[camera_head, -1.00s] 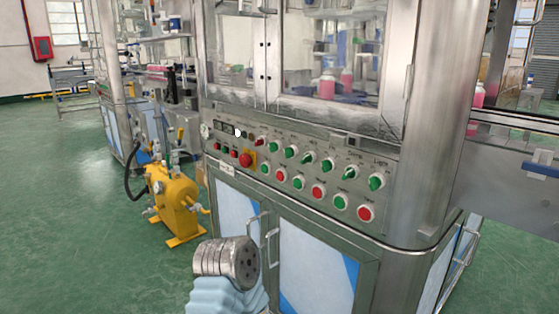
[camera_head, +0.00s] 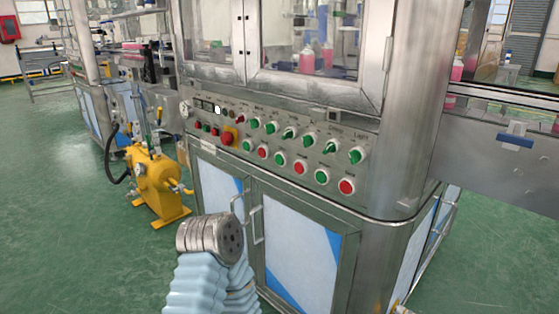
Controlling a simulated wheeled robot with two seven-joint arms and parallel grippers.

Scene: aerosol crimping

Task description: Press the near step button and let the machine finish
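The control panel (camera_head: 262,134) is on the front of a steel machine. It carries an upper row of green-handled switches and a lower row of round green and red buttons. The rightmost lower button is red (camera_head: 347,186), with a green one (camera_head: 321,177) left of it. Labels are too small to read, so I cannot tell which is the step button. A metal wrist-like cylinder with a light blue ribbed sleeve, part of my own arm, stands below the panel, apart from it. No gripper fingers show.
A red mushroom button (camera_head: 227,138) sits on a yellow plate at the panel's left. Cabinet doors (camera_head: 300,245) with bar handles are below. A yellow pump (camera_head: 160,185) stands on the floor at left. A conveyor rail (camera_head: 495,150) juts out at right. Pink bottles (camera_head: 327,55) show behind glass.

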